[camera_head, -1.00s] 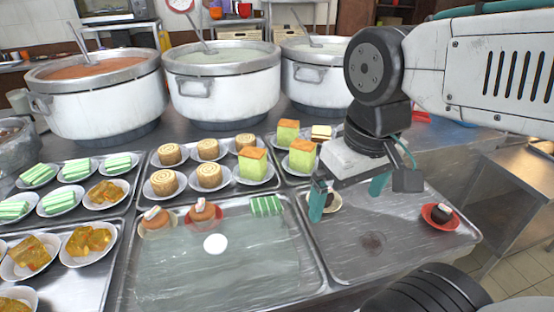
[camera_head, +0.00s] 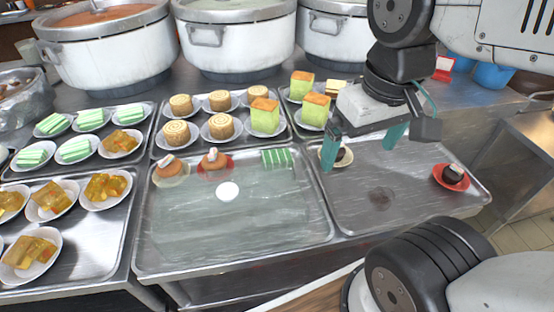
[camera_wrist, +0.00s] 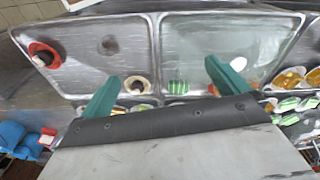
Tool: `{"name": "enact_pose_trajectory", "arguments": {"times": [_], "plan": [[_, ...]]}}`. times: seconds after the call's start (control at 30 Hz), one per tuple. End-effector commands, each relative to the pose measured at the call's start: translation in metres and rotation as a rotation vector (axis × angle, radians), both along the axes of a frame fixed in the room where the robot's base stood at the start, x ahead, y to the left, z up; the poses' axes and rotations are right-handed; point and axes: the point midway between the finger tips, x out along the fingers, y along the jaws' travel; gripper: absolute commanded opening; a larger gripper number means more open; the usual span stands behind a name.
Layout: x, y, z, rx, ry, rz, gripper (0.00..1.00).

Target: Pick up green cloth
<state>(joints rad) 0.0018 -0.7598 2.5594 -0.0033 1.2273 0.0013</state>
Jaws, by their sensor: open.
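The green cloth (camera_head: 277,158) is a small striped green and white piece lying at the back right corner of the middle metal tray in the head view. In the wrist view the green cloth (camera_wrist: 178,87) shows between my two fingers, beyond the gripper's edge. My gripper (camera_head: 362,148) has teal fingers, is open and empty, and hangs above the back of the right tray, to the right of the cloth. It also shows in the wrist view (camera_wrist: 170,84) with its fingers wide apart.
The middle tray (camera_head: 240,252) also holds two brown cakes and a white disc (camera_head: 228,191). The right tray (camera_head: 335,222) holds a dark cake on a red plate (camera_head: 451,178) and another plate below my gripper. Plated cakes fill trays behind and left. Large pots (camera_head: 235,42) stand behind.

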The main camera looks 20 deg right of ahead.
Motion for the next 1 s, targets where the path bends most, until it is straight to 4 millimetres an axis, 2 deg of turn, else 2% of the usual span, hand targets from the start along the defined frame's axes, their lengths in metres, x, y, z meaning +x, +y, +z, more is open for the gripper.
{"name": "enact_pose_trajectory", "arguments": {"times": [0.17, 0.47, 0.67, 0.8, 1.0], "plan": [[0.022, 0.001, -0.001, 0.002, 0.014, -0.012, 1.0], [0.112, 0.006, -0.025, 0.009, 0.052, -0.066, 1.0], [0.173, 0.01, -0.061, 0.011, 0.075, -0.106, 1.0], [0.213, 0.015, -0.095, 0.012, 0.091, -0.133, 1.0], [0.257, 0.02, -0.145, 0.013, 0.108, -0.166, 1.0]]}}
